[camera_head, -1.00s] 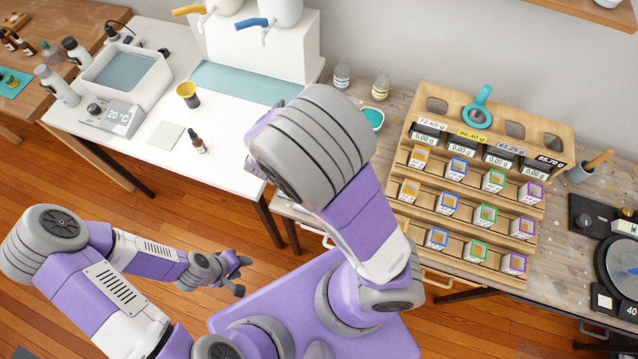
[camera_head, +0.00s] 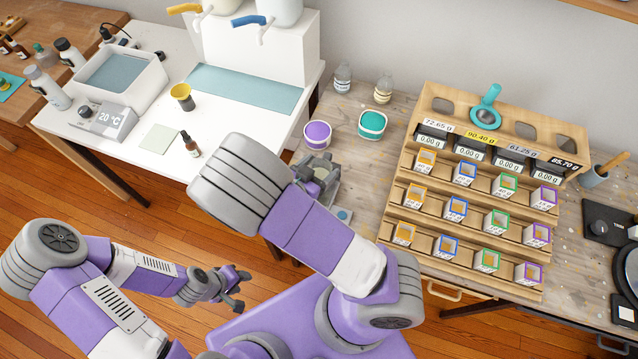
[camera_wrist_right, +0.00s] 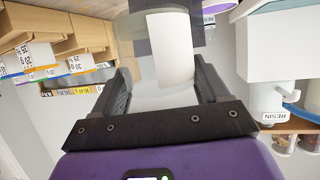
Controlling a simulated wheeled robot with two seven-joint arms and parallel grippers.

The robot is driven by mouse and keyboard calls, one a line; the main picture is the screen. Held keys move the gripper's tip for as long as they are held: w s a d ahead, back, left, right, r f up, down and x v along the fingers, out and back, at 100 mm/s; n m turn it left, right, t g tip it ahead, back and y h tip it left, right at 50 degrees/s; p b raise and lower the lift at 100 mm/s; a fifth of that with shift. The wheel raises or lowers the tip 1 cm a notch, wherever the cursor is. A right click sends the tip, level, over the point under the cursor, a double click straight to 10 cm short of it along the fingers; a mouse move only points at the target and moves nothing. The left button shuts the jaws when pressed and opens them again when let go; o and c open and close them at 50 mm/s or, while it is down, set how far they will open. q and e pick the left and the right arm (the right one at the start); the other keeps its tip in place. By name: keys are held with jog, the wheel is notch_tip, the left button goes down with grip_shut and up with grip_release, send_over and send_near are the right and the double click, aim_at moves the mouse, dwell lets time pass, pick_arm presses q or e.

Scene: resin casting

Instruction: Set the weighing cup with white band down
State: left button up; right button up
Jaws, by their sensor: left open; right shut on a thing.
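The weighing cup with white band (camera_wrist_right: 172,52) is a clear cup with a broad white band. In the right wrist view it sits between the two dark fingers of my right gripper (camera_wrist_right: 165,88), which is shut on it. In the head view my right gripper (camera_head: 322,178) is over the left end of the wooden bench (camera_head: 362,185), in front of the purple pot; the cup is hard to make out there. I cannot tell whether its base touches the bench. My left gripper (camera_head: 235,288) is open and empty, low in front of the white table, above the floor.
A purple-rimmed pot (camera_head: 317,134) and a teal pot (camera_head: 372,125) stand behind my right gripper. A wooden rack (camera_head: 415,160) with several small boxes is to the right. A yellow and dark cup (camera_head: 182,97) and dropper bottle (camera_head: 190,144) stand on the white table (camera_head: 225,125).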

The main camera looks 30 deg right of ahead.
aim_at(319, 175)
jog(key=shift+f+b, duration=1)
jog(key=shift+f, duration=1.9)
jog(key=shift+f, duration=0.15)
jog(key=o, duration=1.1)
